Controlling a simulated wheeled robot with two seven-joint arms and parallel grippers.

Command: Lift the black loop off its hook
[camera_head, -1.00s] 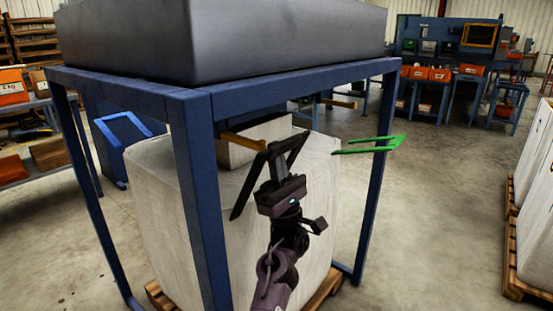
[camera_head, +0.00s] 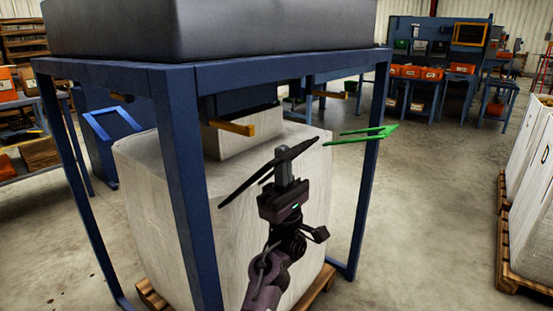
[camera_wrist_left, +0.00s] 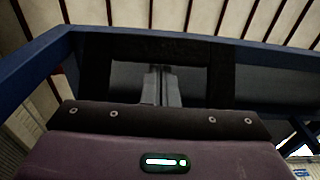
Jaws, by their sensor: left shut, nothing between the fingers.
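The black loop (camera_head: 243,188) is a flat dark frame, tilted, in front of the white bulk bag in the head view. It sits around the fingers of my left gripper (camera_head: 283,160), apart from the yellow hook (camera_head: 233,127). My left gripper is shut with nothing pinched between its fingers. In the left wrist view the shut fingers (camera_wrist_left: 162,85) show inside the dark frame of the loop (camera_wrist_left: 221,75). Whether the loop touches the fingers is hard to tell. My right gripper is not in view.
The blue steel frame (camera_head: 180,190) has a post close left of my arm. The white bag (camera_head: 150,190) stands inside it on a pallet (camera_head: 152,296). Open floor lies right.

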